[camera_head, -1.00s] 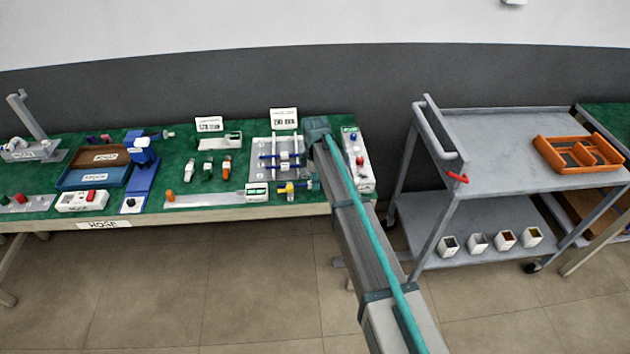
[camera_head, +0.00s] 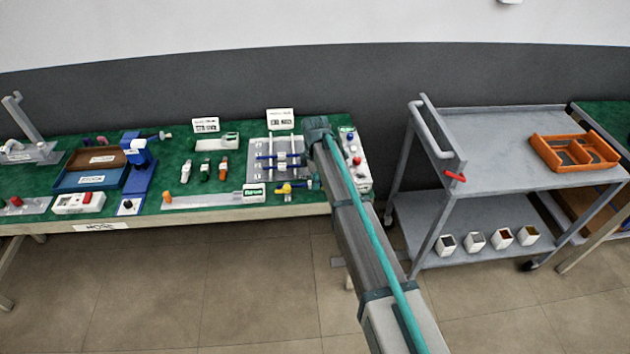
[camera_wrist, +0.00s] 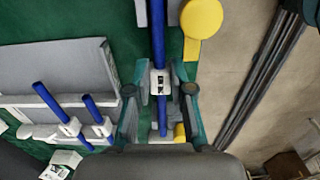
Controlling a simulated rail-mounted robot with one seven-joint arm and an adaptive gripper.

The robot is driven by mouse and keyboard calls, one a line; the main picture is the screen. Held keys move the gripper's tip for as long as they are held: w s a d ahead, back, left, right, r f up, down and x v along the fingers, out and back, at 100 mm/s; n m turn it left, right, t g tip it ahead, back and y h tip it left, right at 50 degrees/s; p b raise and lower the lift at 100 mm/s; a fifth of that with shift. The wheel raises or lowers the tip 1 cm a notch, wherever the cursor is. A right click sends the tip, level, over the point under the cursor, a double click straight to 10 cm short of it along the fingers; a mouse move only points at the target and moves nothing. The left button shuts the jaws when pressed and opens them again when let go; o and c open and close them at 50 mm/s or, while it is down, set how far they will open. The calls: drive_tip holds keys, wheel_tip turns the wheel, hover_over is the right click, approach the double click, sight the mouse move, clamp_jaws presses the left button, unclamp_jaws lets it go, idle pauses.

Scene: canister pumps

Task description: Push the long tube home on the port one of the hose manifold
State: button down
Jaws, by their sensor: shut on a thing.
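In the wrist view my gripper (camera_wrist: 160,92) is shut on a blue tube (camera_wrist: 158,35), at a white block (camera_wrist: 160,82) with dark marks around it. The tube runs up out of the picture and a short way below the fingers. Its lower end lies close to a grey part (camera_wrist: 149,132); I cannot tell how far it is seated. In the head view, a grey plate with blue tubes (camera_head: 262,146), perhaps the hose manifold, stands on the green bench. My arm hides my gripper there, and I cannot tell which port is number one.
Two more blue tubes with white blocks (camera_wrist: 68,127) lie left of my gripper. A yellow disc (camera_wrist: 202,18) is close to the upper right. The bench edge and floor are on the right. A grey cart (camera_head: 480,180) stands right of the bench.

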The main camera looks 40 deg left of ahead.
drive_tip(key=shift+w+d, duration=0.35)
drive_tip(key=shift+d, duration=0.05)
idle(0.5)
drive_tip(key=shift+s+a, duration=0.25)
drive_tip(key=shift+a, duration=0.05)
drive_tip(key=shift+s+a, duration=0.35)
drive_tip(key=shift+a, duration=0.05)
idle(0.9)
drive_tip(key=shift+w+d, duration=0.65)
drive_tip(key=shift+d, duration=0.1)
idle(1.4)
drive_tip(key=shift+s+a, duration=0.25)
drive_tip(key=shift+s+a, duration=0.35)
drive_tip(key=shift+a, duration=0.1)
drive_tip(key=c, duration=0.9)
unclamp_jaws()
drive_tip(key=shift+c, duration=0.2)
